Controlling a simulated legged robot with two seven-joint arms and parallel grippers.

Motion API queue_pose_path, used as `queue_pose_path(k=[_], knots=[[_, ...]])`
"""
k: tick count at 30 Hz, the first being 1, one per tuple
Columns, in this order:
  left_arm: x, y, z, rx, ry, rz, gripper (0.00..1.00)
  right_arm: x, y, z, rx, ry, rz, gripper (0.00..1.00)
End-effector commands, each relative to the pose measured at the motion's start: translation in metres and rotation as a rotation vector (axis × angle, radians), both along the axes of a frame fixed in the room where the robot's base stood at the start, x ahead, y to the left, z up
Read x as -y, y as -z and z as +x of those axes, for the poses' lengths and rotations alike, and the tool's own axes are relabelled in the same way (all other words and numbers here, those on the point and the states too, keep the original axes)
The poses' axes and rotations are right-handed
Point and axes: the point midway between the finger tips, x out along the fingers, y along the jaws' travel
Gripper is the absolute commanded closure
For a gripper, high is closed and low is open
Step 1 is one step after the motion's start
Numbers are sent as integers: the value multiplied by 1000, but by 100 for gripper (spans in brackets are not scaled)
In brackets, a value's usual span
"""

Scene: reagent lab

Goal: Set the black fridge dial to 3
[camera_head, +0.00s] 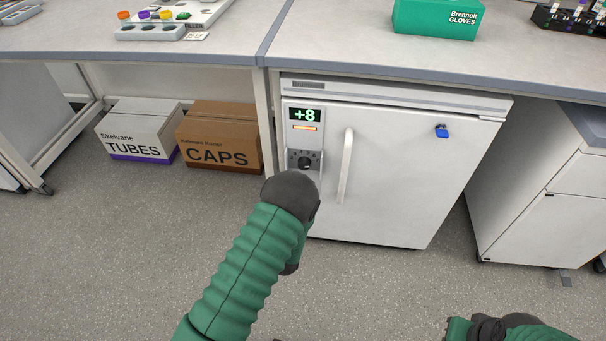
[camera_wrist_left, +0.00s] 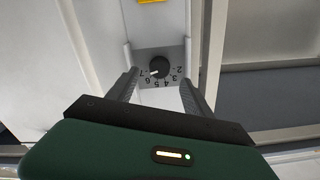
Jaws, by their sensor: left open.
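The black dial (camera_head: 304,161) sits on the fridge's control panel, under a green +8 display (camera_head: 305,114) and an orange light strip. In the left wrist view the dial (camera_wrist_left: 159,67) shows upside down with numbers around it. Its white mark points to the lower left there, near the 7. My left gripper (camera_wrist_left: 159,79) is open, with one finger on each side of the dial panel. I cannot tell whether the fingers touch anything. In the head view my left wrist partly hides the gripper.
The white fridge (camera_head: 405,165) has a vertical handle (camera_head: 346,165) just right of the dial and a blue padlock (camera_head: 441,131). Boxes marked TUBES (camera_head: 138,133) and CAPS (camera_head: 218,138) stand left of it. The bench top (camera_head: 330,45) overhangs above. The floor in front is clear.

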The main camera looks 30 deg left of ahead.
Motion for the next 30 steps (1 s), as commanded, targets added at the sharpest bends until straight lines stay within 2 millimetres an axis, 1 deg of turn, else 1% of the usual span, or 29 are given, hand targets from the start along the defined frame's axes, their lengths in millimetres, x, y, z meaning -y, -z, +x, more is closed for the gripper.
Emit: queue_pose_path(k=[1, 3, 6, 9, 12, 19, 20, 30], knots=[[-4, 3, 13, 5, 0, 1, 41, 0, 10, 0, 0, 0, 0, 100], [-9, 3, 29, 5, -1, -2, 41, 0, 15, 0, 0, 0, 0, 100], [-15, 3, 48, 3, 0, 0, 41, 0, 22, 0, -1, 0, 0, 100], [-19, 2, 60, 1, 0, -1, 41, 0, 25, 0, -1, 0, 0, 100], [-20, 0, 66, 0, 0, -1, 41, 0, 26, 0, -1, 0, 0, 100], [-21, 0, 67, -1, 1, 0, 41, 0, 25, 0, 0, 0, 0, 100], [-21, 0, 67, -1, 1, -1, 43, 0, 25, 0, 0, 0, 0, 100], [-20, 0, 67, -1, 1, -1, 88, 0, 25, 0, 0, 0, 0, 100]])
